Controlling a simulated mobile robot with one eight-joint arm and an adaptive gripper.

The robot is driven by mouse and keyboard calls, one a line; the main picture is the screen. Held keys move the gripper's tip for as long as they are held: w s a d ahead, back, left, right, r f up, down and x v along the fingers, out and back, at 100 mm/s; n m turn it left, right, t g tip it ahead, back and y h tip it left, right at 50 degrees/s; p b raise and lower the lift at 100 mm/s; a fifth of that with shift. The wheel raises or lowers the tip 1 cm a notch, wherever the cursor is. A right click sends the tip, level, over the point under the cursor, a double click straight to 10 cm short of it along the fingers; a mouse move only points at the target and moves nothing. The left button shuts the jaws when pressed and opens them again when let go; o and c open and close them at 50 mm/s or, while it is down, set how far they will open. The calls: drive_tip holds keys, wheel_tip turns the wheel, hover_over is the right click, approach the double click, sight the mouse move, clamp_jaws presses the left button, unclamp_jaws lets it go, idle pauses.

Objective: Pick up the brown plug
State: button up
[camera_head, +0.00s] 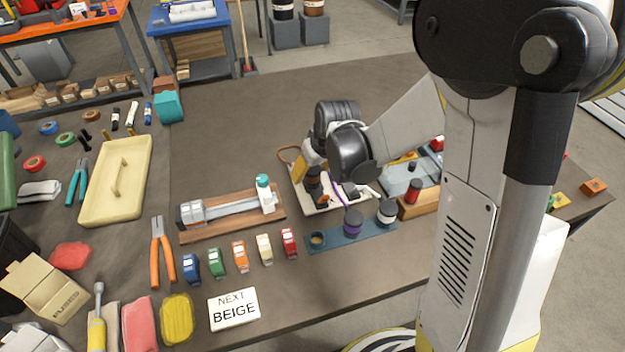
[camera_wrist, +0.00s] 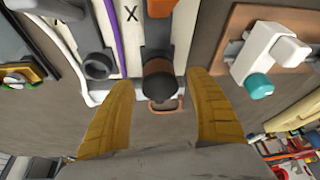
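The brown plug (camera_wrist: 158,88), a dark-topped cylinder with a brown band, stands upright on the white tray (camera_wrist: 142,35) in the wrist view. In the head view the brown plug (camera_head: 313,187) shows just below my gripper. My gripper (camera_head: 307,174) points down over the tray's left part. In the wrist view my gripper (camera_wrist: 159,80) has its two yellow fingers spread wide, one on each side of the plug, with gaps visible. I cannot tell how far the fingertips are above the tray. The arm hides part of the tray in the head view.
A clamp fixture on a wooden board (camera_head: 230,212) stands to the left.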

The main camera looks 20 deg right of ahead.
sight(317, 168)
drive_tip(key=c, duration=1.3)
drive_tip(key=r+p, duration=0.1)
drive_tip(key=r, duration=0.1)
drive_tip(key=d+r+p, duration=0.1)
drive_tip(key=r+p, duration=0.1)
drive_tip(key=r, duration=0.1)
drive_tip(key=shift+s+r, duration=0.1)
drive_tip(key=shift+s, duration=0.1)
drive_tip(key=s+d+r+p, duration=0.1)
drive_tip(key=d+r, duration=0.1)
drive_tip(key=d, duration=0.1)
drive_tip(key=s+d+r+p, duration=0.1)
drive_tip(key=d+r, duration=0.1)
drive_tip(key=d, duration=0.1)
drive_tip(key=s+d+r+p, duration=0.1)
drive_tip(key=s+d, duration=0.1)
drive_tip(key=d, duration=0.1)
drive_tip(key=shift+s+d+r+p, duration=0.1)
drive_tip(key=shift+d+r+p, duration=0.25)
drive_tip(key=shift+r, duration=0.05)
